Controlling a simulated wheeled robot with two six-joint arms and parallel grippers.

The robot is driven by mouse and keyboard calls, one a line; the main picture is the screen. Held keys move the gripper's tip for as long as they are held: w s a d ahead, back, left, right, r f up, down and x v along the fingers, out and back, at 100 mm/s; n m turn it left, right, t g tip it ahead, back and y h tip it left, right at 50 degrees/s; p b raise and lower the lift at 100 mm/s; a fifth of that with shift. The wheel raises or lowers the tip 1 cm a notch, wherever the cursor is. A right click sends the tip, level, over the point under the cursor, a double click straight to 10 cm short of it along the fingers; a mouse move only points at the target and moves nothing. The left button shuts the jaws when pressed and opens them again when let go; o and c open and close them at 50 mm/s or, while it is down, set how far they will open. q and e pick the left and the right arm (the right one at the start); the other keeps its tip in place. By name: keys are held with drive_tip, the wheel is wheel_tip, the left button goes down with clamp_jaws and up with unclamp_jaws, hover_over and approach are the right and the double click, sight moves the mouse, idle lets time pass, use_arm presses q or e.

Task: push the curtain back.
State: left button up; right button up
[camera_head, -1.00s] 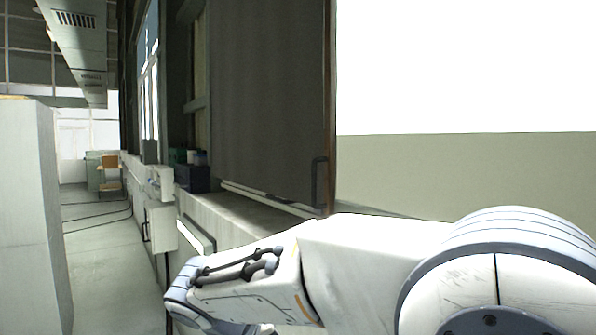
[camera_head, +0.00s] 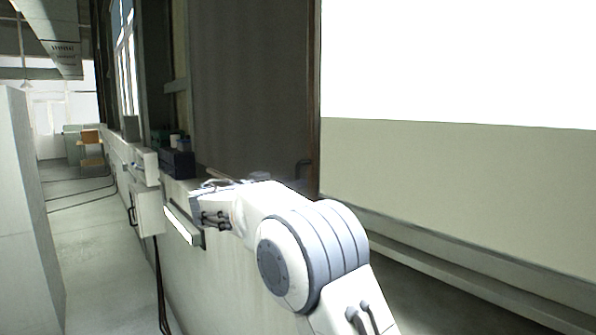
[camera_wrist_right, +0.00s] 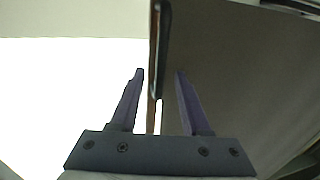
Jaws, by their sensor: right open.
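The curtain (camera_head: 240,85) is a flat, dark grey-brown sheet hanging on the left of a bright white opening. Its right edge is a brown upright bar with a dark handle (camera_head: 304,172) low down. My right arm reaches forward below the curtain; its fingers are hardly made out in the head view. In the right wrist view my right gripper (camera_wrist_right: 159,73) is open, with the curtain's edge bar and handle (camera_wrist_right: 155,55) appearing between its two fingers. The curtain (camera_wrist_right: 235,75) fills the right side there. I cannot tell whether the fingers touch it. My left gripper is not in view.
A pale wall (camera_head: 225,260) with a ledge runs under the curtain. Dark boxes and small containers (camera_head: 178,160) stand on the ledge further left. A pale cabinet (camera_head: 25,200) stands at the left edge. The floor aisle (camera_head: 95,240) between is clear apart from cables.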

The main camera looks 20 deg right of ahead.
drive_tip(key=shift+p+x, duration=0.55)
drive_tip(key=shift+x, duration=1)
clamp_jaws()
